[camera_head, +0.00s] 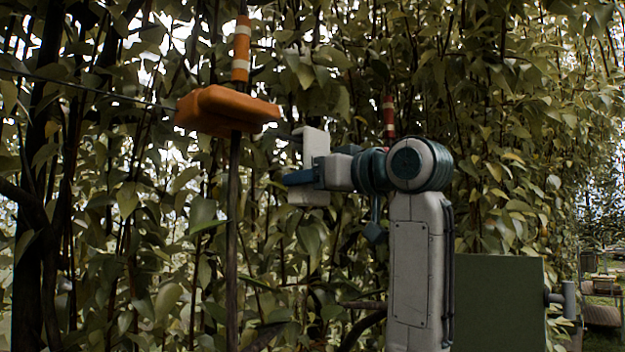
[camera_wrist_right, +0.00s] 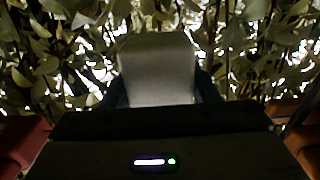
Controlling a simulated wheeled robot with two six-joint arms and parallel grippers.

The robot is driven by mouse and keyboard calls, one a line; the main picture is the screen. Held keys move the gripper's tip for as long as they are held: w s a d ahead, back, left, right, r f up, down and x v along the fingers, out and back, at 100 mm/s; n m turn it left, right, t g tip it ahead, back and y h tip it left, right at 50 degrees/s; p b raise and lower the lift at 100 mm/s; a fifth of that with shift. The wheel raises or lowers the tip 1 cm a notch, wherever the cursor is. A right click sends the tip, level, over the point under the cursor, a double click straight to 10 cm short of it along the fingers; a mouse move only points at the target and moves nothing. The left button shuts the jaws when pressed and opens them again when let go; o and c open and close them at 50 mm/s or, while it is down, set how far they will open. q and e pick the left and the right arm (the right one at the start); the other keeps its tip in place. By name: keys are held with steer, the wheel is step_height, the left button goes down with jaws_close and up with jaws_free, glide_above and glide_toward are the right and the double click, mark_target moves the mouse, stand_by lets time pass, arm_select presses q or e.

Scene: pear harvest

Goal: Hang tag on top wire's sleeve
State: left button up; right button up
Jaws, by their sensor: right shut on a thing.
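My right gripper (camera_head: 312,174) is shut on a pale, flat tag (camera_head: 316,142), held upright among the leaves. In the right wrist view the tag (camera_wrist_right: 158,65) stands between the blue fingers of the gripper (camera_wrist_right: 160,92). An orange block-like piece (camera_head: 226,108), perhaps the sleeve, sits where the thin top wire (camera_head: 95,91) meets a dark post, in the head view. The tag is right of this piece and a little lower, apart from it in the picture. Whether the wire continues to the right is hidden by leaves. My left gripper is not in view.
The dark post (camera_head: 232,240) carries an orange and white banded marker (camera_head: 241,50). Another red and white banded marker (camera_head: 389,117) shows behind my right arm. Dense leaves and branches fill the background. A dark green panel (camera_head: 500,305) stands at lower right.

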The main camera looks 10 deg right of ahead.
steer(key=shift+s, duration=0.1)
steer(key=o, duration=1.1)
steer(key=shift+s+d+f+b, duration=0.1)
steer(key=shift+s+d+b, duration=0.1)
steer(key=shift+b, duration=0.1)
steer(key=b+v, duration=0.5)
steer(key=v, duration=0.5)
steer(key=shift+s+b, duration=0.15)
steer(key=shift+b, duration=0.15)
